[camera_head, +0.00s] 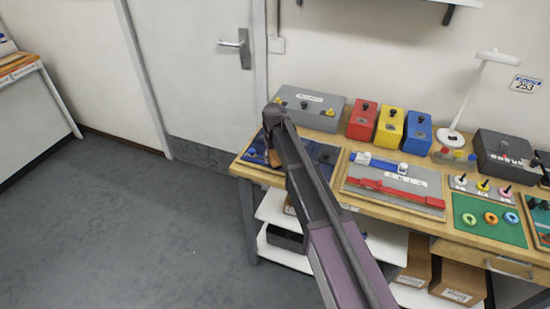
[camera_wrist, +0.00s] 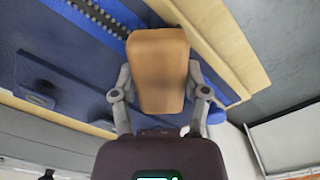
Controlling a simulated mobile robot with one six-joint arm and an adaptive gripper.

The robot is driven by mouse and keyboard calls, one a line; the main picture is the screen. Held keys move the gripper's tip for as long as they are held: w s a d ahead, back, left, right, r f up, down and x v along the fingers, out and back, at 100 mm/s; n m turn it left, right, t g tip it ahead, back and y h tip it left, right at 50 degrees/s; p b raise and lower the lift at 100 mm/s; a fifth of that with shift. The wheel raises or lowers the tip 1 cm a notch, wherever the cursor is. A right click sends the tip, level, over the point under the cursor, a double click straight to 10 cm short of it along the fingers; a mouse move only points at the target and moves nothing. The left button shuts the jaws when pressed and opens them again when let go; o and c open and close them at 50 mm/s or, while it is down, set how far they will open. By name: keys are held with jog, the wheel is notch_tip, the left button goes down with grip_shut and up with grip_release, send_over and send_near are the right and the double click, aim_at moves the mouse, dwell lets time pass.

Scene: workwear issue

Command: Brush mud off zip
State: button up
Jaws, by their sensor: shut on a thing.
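My gripper (camera_wrist: 160,76) is shut on a brush with a wooden, tan back (camera_wrist: 158,50), one finger on each side. The brush's bristles are hidden beneath its back. A zip with dark teeth on a bright blue tape (camera_wrist: 100,16) runs across the dark blue panel (camera_wrist: 45,40) at the upper left of the wrist view. The brush is over the panel, close beside the zip; I cannot tell if it touches. In the head view the blue panel (camera_head: 322,153) lies at the bench's left end, partly behind my arm. I cannot make out mud on the zip.
The wooden bench (camera_head: 340,202) carries a grey box (camera_head: 318,98) behind the panel, then red (camera_head: 362,118), yellow (camera_head: 389,125) and blue (camera_head: 418,132) boxes. A grey board with a red strap (camera_head: 395,192) lies right of the panel. Open floor (camera_head: 130,230) is at left.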

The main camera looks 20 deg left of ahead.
jog(key=shift+r+p, duration=3)
jog(key=shift+p, duration=0.05)
jog(key=shift+r, duration=0.1)
jog(key=shift+r+p, duration=1.45)
jog(key=shift+p, duration=0.05)
